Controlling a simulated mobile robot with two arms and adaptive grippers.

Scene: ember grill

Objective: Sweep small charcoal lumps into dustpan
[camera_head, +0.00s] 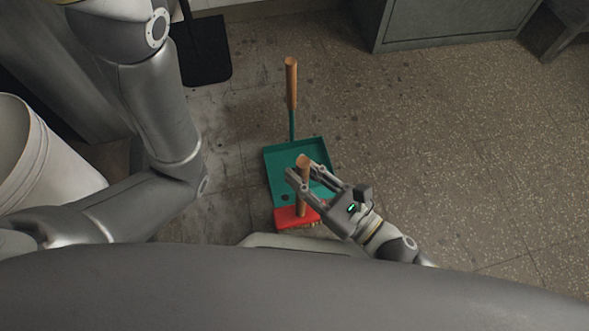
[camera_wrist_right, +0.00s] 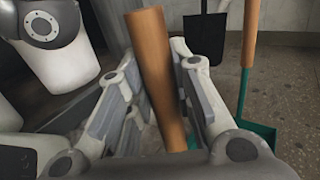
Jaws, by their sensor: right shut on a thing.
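A teal dustpan (camera_head: 283,158) lies on the floor with its wooden handle (camera_head: 291,84) pointing away from me; it also shows at the right of the right wrist view (camera_wrist_right: 262,131). A red brush head (camera_head: 288,214) with pale bristles stands at the pan's near edge. My right gripper (camera_head: 302,172) is shut on the brush's upright wooden handle (camera_wrist_right: 157,65). A small dark lump (camera_head: 285,197) shows in the near part of the pan, just beyond the brush. My left arm is in view on the left, but its gripper is not.
A white bucket (camera_head: 38,160) stands at the left. A black shovel (camera_head: 203,55) is at the back left, and a grey cabinet (camera_head: 445,22) is at the back right. Dark specks or stains dot the floor beyond the pan. The floor at right is open.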

